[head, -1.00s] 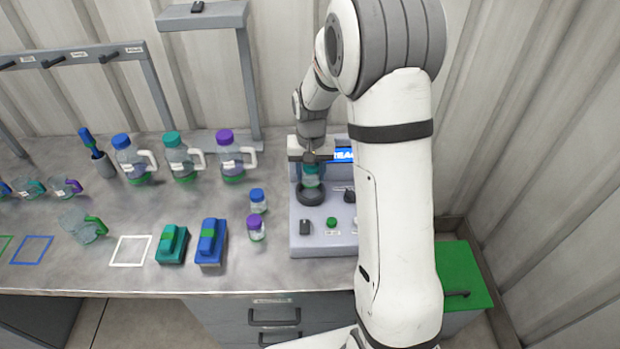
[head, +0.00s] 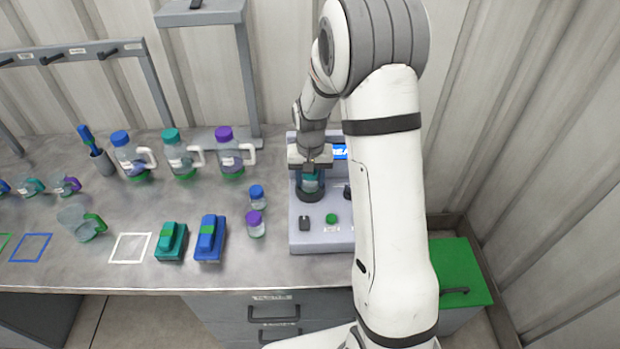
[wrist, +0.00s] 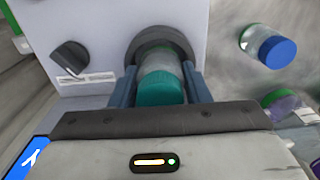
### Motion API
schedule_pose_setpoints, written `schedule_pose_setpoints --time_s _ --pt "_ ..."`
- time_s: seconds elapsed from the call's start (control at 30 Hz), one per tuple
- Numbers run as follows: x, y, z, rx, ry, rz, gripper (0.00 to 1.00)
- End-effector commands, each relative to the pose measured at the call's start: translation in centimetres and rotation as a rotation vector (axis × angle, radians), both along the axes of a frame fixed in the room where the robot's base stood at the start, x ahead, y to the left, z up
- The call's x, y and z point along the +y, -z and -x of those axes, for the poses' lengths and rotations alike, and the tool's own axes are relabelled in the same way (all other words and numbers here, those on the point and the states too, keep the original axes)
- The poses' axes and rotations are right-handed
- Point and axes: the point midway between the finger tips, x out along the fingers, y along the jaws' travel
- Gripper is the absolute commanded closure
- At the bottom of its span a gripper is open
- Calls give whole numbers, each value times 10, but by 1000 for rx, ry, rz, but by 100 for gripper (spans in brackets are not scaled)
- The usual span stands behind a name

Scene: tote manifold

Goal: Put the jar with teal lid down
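The jar with teal lid (wrist: 160,88) is between the two fingers of my gripper (wrist: 162,90) in the wrist view. Its far end sits in the dark round ring of the grey machine (wrist: 100,20). In the head view the jar (head: 310,182) stands upright at the ring (head: 311,194), below my gripper (head: 311,168). The fingers lie close along both sides of the jar. Whether they press on it is hard to tell, as the lid hides part of the contact.
A blue-lidded jar (head: 257,196) and a purple-lidded jar (head: 255,224) stand just left of the machine (head: 325,236). Teal (head: 171,242) and blue (head: 210,238) blocks lie further left. Several jugs stand behind. A white square outline (head: 130,248) on the bench is empty.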

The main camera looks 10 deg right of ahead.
Motion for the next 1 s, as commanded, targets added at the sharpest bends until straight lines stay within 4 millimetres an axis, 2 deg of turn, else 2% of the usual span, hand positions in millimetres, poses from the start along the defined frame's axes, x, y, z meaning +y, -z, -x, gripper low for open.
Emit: schedule_pose_setpoints --time_s 0.03,0.27,0.43,0.8,1.0 --pt "0 5 3 10 0 0 54" --pt "0 3 4 14 -1 -1 36" --pt "0 -13 3 11 0 0 36" --pt "1 -97 2 4 -1 0 36" --pt "1 -123 2 6 -3 0 36"
